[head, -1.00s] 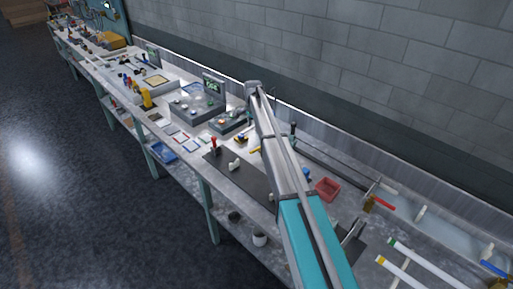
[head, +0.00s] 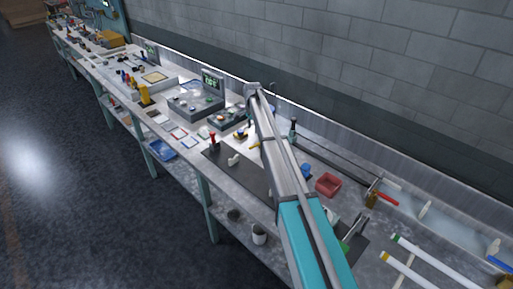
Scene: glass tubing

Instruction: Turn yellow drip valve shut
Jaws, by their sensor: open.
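My arm reaches up across the middle of the head view and hides part of the bench behind it. My gripper cannot be made out; the arm's far end bends over near the grey instruments. A small yellow piece (head: 254,146) shows at the left edge of my arm, over the bench. It may be the yellow drip valve, but it is too small to tell its shape or whether it is open or shut.
A long bench (head: 218,180) runs along the grey wall. Near my arm are a red tray (head: 328,184), a dark mat (head: 248,178), a grey instrument (head: 196,103) and white tubes (head: 437,262). A blue tray (head: 161,150) sits on the lower shelf. The floor at left is clear.

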